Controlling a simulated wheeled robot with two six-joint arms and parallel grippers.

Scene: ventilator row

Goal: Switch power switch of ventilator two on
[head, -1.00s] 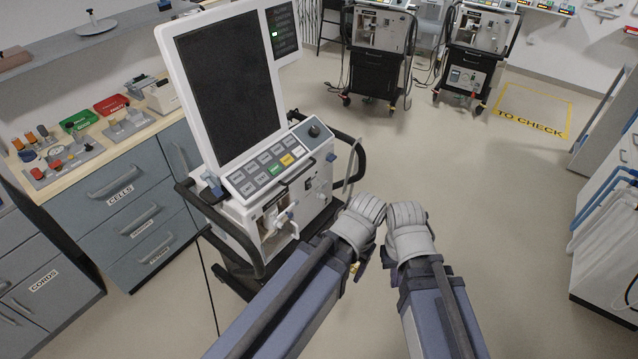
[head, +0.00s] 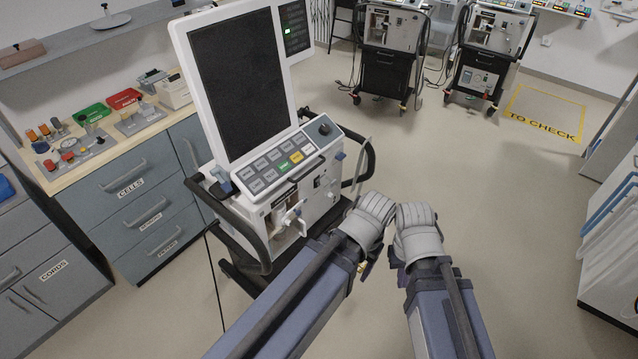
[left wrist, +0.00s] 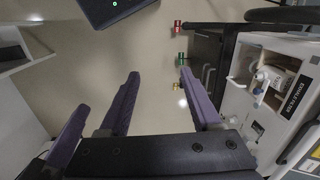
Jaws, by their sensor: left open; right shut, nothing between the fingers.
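The nearest ventilator (head: 285,200) stands left of my arms in the head view, with a big dark screen, a button panel and a white front with fittings. Its side also shows in the left wrist view (left wrist: 262,85). I cannot read a number on it, nor pick out its power switch. My left gripper (left wrist: 158,76) is open and empty, its purple fingers over bare floor and left of the ventilator in the wrist view; the head view mostly hides it behind its arm. My right gripper (head: 395,262) is shut and empty, small and partly hidden below its wrist, right of the ventilator.
Two more ventilators stand at the back, one at the middle (head: 390,62) and one further right (head: 492,52). A drawer counter (head: 140,195) with coloured parts is at left. A white cabinet (head: 612,270) stands at right. Floor between is clear.

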